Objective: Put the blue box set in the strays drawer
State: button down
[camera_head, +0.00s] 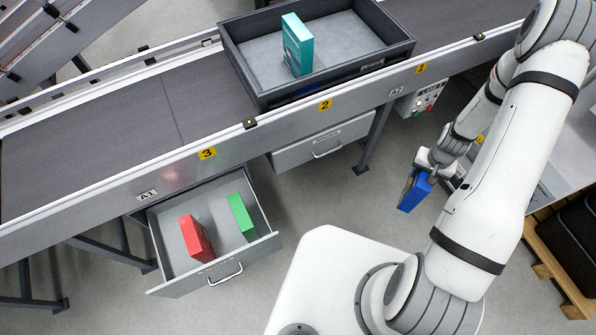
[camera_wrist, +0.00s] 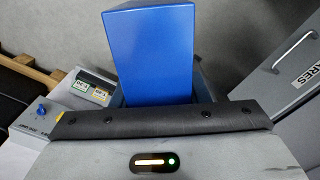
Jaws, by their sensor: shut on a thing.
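My gripper (camera_head: 428,174) is shut on the blue box set (camera_head: 412,194) and holds it tilted in the air, right of the conveyor and clear of everything. In the wrist view the blue box set (camera_wrist: 150,52) stands out beyond the padded gripper edge; the fingertips are hidden. An open drawer (camera_head: 185,283) under the conveyor at lower left holds a red box (camera_head: 196,239) and a green box (camera_head: 241,217), with bare floor around them. Its front label is too small to read.
A dark tray (camera_head: 238,62) on the conveyor (camera_head: 110,115) holds a teal box (camera_head: 297,46). A control box (camera_head: 424,98) and conveyor leg (camera_head: 374,140) stand nearby.

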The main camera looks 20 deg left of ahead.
aim_at(229, 230)
jog(key=z, duration=0.8)
jog(key=k, duration=1.15)
jog(key=u, duration=0.4)
jog(key=k, duration=1.25)
jog(key=u, duration=0.85)
